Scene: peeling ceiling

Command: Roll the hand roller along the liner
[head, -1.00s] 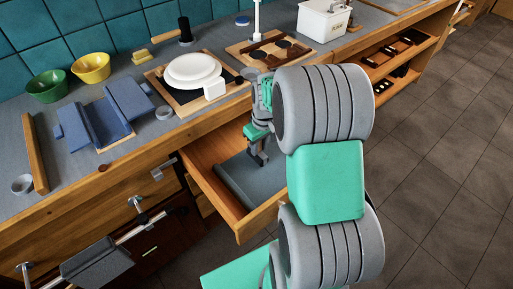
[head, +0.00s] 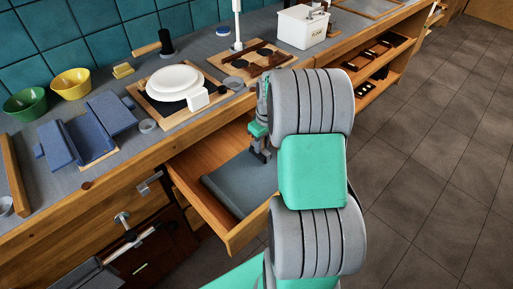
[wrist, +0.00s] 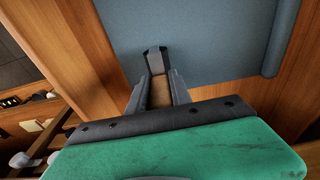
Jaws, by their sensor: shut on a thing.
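The liner is a blue-grey sheet (head: 233,183) lying in the open wooden drawer. In the wrist view the liner (wrist: 215,40) fills the upper middle, with a rounded, raised strip along its right edge. My gripper (head: 258,150) reaches down into the drawer over the liner, partly hidden by my arm. In the wrist view my gripper (wrist: 157,80) is shut on a brown piece with a dark block at its far end, which I take as the hand roller (wrist: 159,92). I cannot tell whether it touches the liner.
The drawer's front wall (head: 246,232) and side walls surround the liner closely. On the counter above stand a blue cradle (head: 75,137), a white plate (head: 173,78), a black cylinder with a wooden handle (head: 166,43) and a white box (head: 301,27). Grey floor lies to the right.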

